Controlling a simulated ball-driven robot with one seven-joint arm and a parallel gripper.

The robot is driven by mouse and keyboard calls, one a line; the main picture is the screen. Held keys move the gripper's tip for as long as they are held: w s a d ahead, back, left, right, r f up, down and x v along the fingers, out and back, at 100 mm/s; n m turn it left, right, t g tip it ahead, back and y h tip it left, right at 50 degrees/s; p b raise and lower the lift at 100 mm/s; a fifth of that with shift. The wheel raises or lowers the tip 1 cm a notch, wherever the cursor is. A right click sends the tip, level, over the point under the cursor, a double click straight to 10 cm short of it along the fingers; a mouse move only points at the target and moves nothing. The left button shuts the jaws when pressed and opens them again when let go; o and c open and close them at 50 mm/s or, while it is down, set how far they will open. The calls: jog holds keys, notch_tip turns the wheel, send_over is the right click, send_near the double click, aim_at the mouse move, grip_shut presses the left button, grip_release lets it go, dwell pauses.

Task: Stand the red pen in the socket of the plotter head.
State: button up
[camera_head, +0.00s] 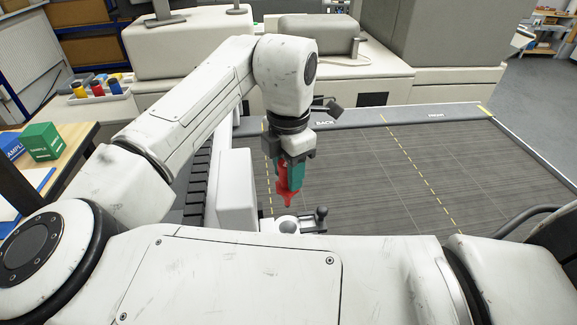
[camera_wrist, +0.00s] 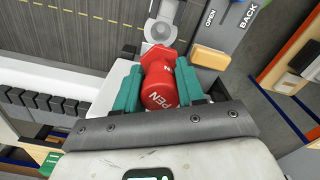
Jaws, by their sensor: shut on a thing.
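My gripper (camera_head: 290,168) is shut on the red pen (camera_head: 287,191), with its teal fingers on either side of it. The pen hangs about upright, tip down, above the pale plotter head (camera_head: 288,226). In the wrist view the pen (camera_wrist: 160,86) shows its round top marked "PEN" between the fingers of my gripper (camera_wrist: 159,88). The round grey socket (camera_wrist: 159,30) shows just beyond the pen in that view. The pen's tip is hidden there. In the head view the tip looks just above the plotter head; I cannot tell the exact gap.
The dark plotter bed (camera_head: 400,160) with yellow dashed lines spreads to the right. A knobbed lever (camera_head: 321,214) stands beside the plotter head. At the left, a tray (camera_head: 98,98) holds several coloured items, and a green box (camera_head: 41,141) sits on the wooden table.

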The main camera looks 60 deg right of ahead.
aim_at(289, 202)
jog(key=shift+f+b, duration=2.45)
jog(key=shift+f, duration=0.1)
jog(key=shift+r, duration=0.15)
jog(key=shift+p, duration=0.6)
jog(key=shift+f, duration=0.2)
jog(key=shift+f+b, duration=0.65)
jog(key=shift+f, duration=0.6)
jog(key=shift+f, duration=0.2)
jog(key=shift+f, duration=0.55)
jog(key=shift+f+b, duration=0.3)
jog(key=shift+f, duration=0.25)
jog(key=shift+f, duration=0.35)
